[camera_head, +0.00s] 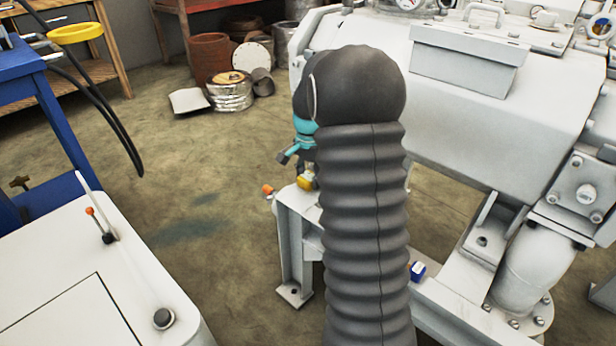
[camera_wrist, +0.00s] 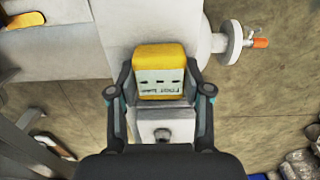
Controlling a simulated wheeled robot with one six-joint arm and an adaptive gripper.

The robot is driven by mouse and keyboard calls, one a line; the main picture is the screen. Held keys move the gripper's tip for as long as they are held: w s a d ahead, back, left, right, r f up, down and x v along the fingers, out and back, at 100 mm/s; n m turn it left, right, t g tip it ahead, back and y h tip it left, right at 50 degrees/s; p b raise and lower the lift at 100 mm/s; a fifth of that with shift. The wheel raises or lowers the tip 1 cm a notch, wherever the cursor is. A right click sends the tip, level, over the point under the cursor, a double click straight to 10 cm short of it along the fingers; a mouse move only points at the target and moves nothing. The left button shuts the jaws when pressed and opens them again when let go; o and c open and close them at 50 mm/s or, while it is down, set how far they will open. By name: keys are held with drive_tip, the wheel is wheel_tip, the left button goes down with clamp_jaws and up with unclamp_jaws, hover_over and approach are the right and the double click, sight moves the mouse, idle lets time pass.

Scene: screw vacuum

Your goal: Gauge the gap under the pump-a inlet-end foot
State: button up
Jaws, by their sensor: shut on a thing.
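My gripper (camera_wrist: 160,85) is shut on a yellow gauge (camera_wrist: 160,56) with a pale, printed label face. In the head view the gripper (camera_head: 296,152) is partly hidden behind my dark arm, and the yellow gauge (camera_head: 307,182) shows just below it, at the top of the pale support frame (camera_head: 296,245). The large pale pump (camera_head: 490,120) stands at the right. In the wrist view a pale block with a bolt (camera_wrist: 164,133) lies below the gauge, between my fingers. I cannot tell whether the gauge touches it. Any gap under the foot is not visible.
An orange-handled valve (camera_wrist: 260,43) juts out beside the gripper. A small blue item (camera_head: 417,271) sits on the frame rail. A pale cabinet (camera_head: 90,270) and a blue cart (camera_head: 35,110) stand at left. Drums and cans (camera_head: 230,90) are behind; the floor between is open.

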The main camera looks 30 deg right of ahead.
drive_tip(key=shift+w+d+p, duration=0.25)
drive_tip(key=shift+d+p, duration=0.25)
drive_tip(key=shift+d, duration=0.15)
drive_tip(key=shift+w+d+p, duration=0.25)
drive_tip(key=shift+d+p, duration=0.2)
drive_tip(key=shift+d, duration=0.2)
idle(1.6)
drive_tip(key=o, duration=1.3)
drive_tip(key=shift+r, duration=0.1)
wheel_tip(320, 180, up, 12)
drive_tip(key=shift+f, duration=0.1)
